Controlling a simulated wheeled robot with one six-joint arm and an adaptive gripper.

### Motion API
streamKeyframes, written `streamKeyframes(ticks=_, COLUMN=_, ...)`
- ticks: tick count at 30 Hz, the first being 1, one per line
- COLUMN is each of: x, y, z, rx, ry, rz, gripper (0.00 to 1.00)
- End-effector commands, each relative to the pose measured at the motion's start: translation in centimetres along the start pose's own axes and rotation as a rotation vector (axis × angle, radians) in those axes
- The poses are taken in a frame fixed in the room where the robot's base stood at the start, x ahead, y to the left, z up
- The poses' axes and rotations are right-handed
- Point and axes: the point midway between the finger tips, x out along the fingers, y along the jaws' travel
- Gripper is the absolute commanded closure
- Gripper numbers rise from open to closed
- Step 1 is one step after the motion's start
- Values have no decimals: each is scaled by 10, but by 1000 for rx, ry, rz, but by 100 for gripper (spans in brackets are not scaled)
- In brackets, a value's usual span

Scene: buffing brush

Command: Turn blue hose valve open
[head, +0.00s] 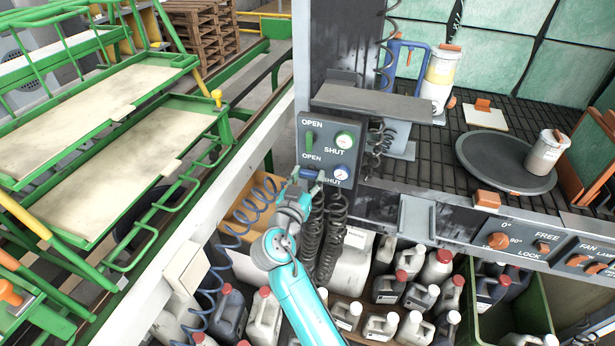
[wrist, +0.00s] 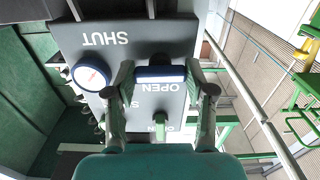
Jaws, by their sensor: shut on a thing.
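The blue valve handle (wrist: 160,74) lies crosswise on the dark grey valve panel (head: 325,154), pointing towards its lower SHUT label. It also shows as a small blue piece in the head view (head: 309,175), partly hidden by my gripper. My gripper (wrist: 160,78) is shut on the blue handle, with one finger at each end of it. The blue-rimmed gauge (wrist: 90,76) sits beside the handle; in the head view it is to the right (head: 341,174). The green valve handle (head: 309,141) above stands upright near its OPEN label.
The green-rimmed gauge (head: 345,140) is on the upper right of the panel. Dark coiled hoses (head: 334,235) hang just below the panel, and a blue coiled hose (head: 248,210) hangs to the left. Several jugs (head: 265,318) stand beneath. A grey shelf (head: 372,101) juts out above.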

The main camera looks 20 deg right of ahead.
Motion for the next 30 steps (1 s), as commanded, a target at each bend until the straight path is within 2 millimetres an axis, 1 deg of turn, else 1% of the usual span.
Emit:
streamKeyframes(ticks=8, x=0, y=0, z=0, rx=-168, ry=0, rz=0, gripper=81)
streamKeyframes(ticks=30, x=0, y=0, z=0, rx=-866, ry=0, rz=0, gripper=81)
